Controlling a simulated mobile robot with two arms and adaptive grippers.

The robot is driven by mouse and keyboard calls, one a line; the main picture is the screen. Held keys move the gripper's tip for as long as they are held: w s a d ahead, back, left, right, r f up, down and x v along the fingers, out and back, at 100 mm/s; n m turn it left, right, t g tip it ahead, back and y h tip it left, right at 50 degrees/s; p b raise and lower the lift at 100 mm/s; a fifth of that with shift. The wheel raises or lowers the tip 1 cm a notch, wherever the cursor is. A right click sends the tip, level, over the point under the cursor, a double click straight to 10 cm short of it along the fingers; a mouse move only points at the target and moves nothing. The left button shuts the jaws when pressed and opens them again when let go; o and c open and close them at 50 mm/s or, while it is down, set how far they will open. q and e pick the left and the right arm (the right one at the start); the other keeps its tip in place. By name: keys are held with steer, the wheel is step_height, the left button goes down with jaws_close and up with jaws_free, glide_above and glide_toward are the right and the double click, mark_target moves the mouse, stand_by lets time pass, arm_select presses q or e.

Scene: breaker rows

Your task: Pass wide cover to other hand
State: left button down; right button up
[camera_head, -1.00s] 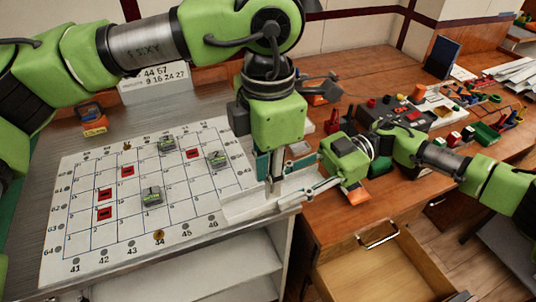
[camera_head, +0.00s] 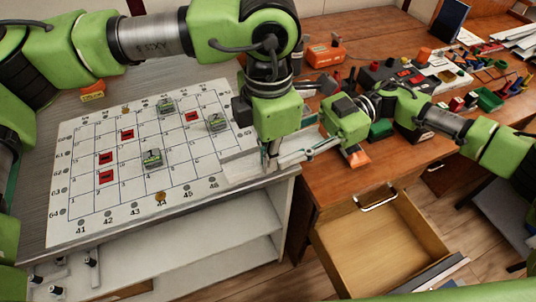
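A pale flat piece (camera_head: 246,166), which may be the wide cover, lies at the right end of the numbered board. I cannot tell whether it is one piece or several. My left gripper (camera_head: 272,158) points down at its right edge. My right gripper (camera_head: 312,148) reaches in from the right, its fingers close beside the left gripper's. Pale and greenish parts overlap between the two grippers, so I cannot tell which fingers hold anything or whether either touches the pale piece.
The white numbered board (camera_head: 130,205) carries red tiles and several grey breakers (camera_head: 152,157). An open wooden drawer (camera_head: 375,245) lies below the right table. An orange device (camera_head: 324,52) and a dark box with red parts (camera_head: 400,75) stand at the back. The shelf below the board is mostly empty.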

steer(key=o, duration=1.2)
steer(key=shift+s, duration=0.1)
